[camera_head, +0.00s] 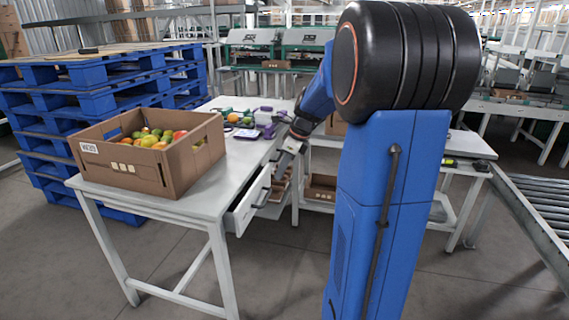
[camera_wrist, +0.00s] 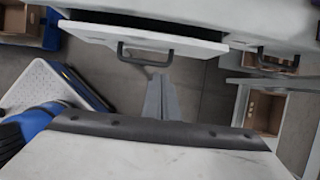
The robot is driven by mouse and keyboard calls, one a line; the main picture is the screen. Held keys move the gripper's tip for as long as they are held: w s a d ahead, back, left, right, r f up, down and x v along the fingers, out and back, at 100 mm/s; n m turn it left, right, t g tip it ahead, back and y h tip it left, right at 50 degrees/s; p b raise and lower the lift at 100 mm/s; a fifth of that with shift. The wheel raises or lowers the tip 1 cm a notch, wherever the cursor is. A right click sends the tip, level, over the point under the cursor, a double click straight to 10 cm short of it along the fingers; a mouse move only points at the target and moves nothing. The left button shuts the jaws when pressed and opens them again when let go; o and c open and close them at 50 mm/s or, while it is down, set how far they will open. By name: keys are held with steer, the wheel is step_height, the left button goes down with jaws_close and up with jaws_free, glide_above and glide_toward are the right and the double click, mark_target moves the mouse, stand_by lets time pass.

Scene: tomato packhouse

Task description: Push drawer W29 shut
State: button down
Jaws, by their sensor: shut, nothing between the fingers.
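A white drawer (camera_head: 240,211) under the near worktable stands partly pulled out, its dark bar handle (camera_head: 263,196) on its front. No label W29 can be read on it. In the wrist view the drawer front (camera_wrist: 190,42) spans the top, with its handle (camera_wrist: 145,57) near the middle. My gripper (camera_head: 276,184) is shut and empty, pointing down toward the drawer front. In the wrist view its fingertips (camera_wrist: 158,78) lie just below the handle in the picture; they look apart from it, though the exact gap is hard to tell.
A second handle (camera_wrist: 278,66) shows to the right in the wrist view. Blue pallets (camera_head: 95,95) are stacked at left. Open floor (camera_head: 280,265) lies in front of the drawer.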

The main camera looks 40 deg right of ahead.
steer(key=w+a+f, duration=0.3)
steer(key=w, duration=0.1)
stand_by(0.3)
steer(key=shift+w+a+f, duration=0.1)
steer(key=shift+a, duration=0.05)
